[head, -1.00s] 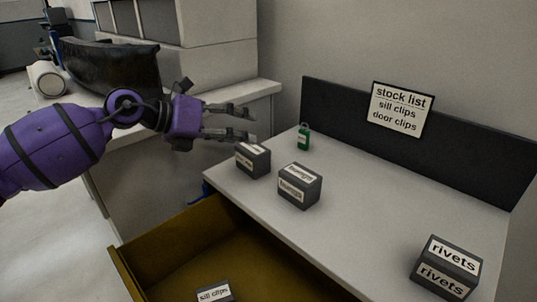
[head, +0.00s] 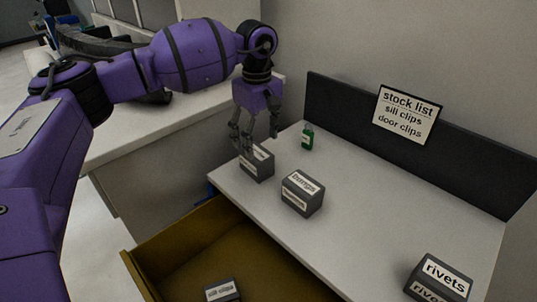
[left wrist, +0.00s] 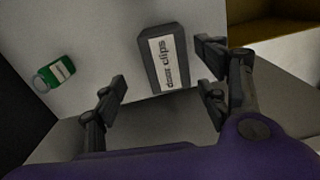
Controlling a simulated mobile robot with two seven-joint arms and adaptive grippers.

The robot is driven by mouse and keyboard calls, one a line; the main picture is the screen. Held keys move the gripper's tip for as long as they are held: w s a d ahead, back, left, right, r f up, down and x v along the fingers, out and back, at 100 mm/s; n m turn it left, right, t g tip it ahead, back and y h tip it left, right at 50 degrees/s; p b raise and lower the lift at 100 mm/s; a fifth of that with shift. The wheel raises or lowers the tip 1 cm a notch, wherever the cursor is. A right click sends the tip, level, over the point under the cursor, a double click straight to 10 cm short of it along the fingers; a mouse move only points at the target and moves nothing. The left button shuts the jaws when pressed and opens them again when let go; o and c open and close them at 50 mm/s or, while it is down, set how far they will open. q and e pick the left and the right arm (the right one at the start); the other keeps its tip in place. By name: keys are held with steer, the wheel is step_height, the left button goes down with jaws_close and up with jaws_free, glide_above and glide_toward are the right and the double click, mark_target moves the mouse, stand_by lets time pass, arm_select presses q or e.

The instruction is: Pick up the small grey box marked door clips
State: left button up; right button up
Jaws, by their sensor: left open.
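The small grey box marked door clips (left wrist: 166,60) shows in the left wrist view with its white label readable. In the head view the same box (head: 259,165) stands on the light tabletop near its left end, partly hidden by my fingers. My left gripper (head: 247,146) is open and points down at the box from above. In the left wrist view the gripper (left wrist: 165,98) has its fingers spread, with the box between and ahead of them. I cannot tell whether a finger touches the box. My right gripper is not in view.
Another grey box (head: 302,193) stands close to the right, and a rivets box (head: 440,279) at the front right. A green bottle (head: 307,138) stands behind. An open drawer (head: 190,262) below holds a sill clips box (head: 222,291). A stock list sign (head: 406,115) hangs behind.

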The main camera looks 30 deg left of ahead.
mark_target(256, 152)
arm_select(q)
steer(key=shift+s+a+f+p, duration=0.1)
steer(key=shift+s+f+p, duration=0.05)
steer(key=shift+f, duration=1.05)
steer(key=shift+s+f+p, duration=0.2)
steer(key=shift+f, duration=0.95)
steer(key=shift+s+a+f+p, duration=0.1)
steer(key=shift+s+f+p, duration=0.05)
steer(key=shift+f, duration=1.05)
steer(key=shift+c, duration=0.3)
steer(key=c, duration=1.3)
steer(key=shift+r, duration=0.1)
